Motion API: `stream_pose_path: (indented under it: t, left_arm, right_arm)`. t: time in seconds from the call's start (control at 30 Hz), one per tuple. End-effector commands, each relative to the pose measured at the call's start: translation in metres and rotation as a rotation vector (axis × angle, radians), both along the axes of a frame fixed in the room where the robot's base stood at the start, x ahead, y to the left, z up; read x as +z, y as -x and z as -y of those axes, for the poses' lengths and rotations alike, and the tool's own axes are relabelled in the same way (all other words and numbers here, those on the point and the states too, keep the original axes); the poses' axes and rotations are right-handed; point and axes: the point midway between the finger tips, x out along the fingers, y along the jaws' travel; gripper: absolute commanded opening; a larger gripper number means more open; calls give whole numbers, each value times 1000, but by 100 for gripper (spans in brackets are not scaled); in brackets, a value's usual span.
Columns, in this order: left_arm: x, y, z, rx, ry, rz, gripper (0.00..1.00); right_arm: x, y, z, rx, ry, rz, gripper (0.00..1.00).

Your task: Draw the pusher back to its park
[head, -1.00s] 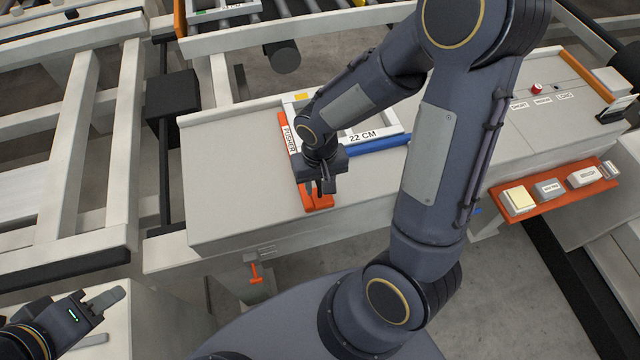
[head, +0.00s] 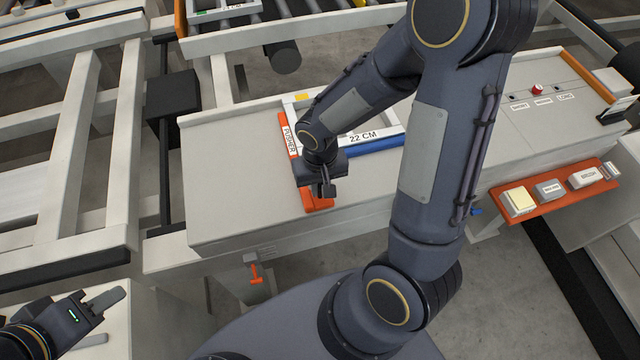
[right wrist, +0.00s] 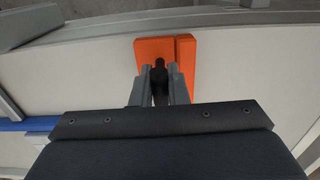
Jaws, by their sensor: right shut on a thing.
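The pusher (head: 315,201) is an orange bar lettered PUSHER, lying on the grey bench top along the left side of a white frame marked 22 CM (head: 388,133). A gap between them cannot be made out. My right gripper (head: 325,187) is over the near end of the pusher. The right wrist view shows its fingers (right wrist: 160,84) shut on a dark upright knob at the pusher's orange end (right wrist: 152,48). My arm hides part of the bar and frame. My left gripper (head: 108,318) is open and empty at the lower left, far from the pusher.
A blue bar (head: 374,146) runs along the frame's near side. The bench top (head: 235,190) is clear left of the pusher. A small orange lever (head: 255,273) is on the bench's front.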

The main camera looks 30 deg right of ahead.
Motion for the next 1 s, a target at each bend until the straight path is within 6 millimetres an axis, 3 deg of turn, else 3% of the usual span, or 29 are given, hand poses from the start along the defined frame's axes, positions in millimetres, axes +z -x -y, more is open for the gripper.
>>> stream_pose_path:
  t: [0.17, 0.27, 0.8, 1.0]
  left_arm:
    - [-6, 0, 0, 0, 0, 0, 36]
    - [-12, 0, 0, 0, 0, 0, 36]
    - [-45, 0, 0, 0, 0, 0, 36]
    - [-47, 0, 0, 0, 0, 0, 36]
  right_arm:
    - [-1, -3, -13, 6, -1, 2, 0]
    - [-3, -8, -30, 7, -1, 3, 0]
    - [-2, -45, -191, 7, -1, 2, 0]
    - [0, -56, -237, 4, -2, 1, 0]
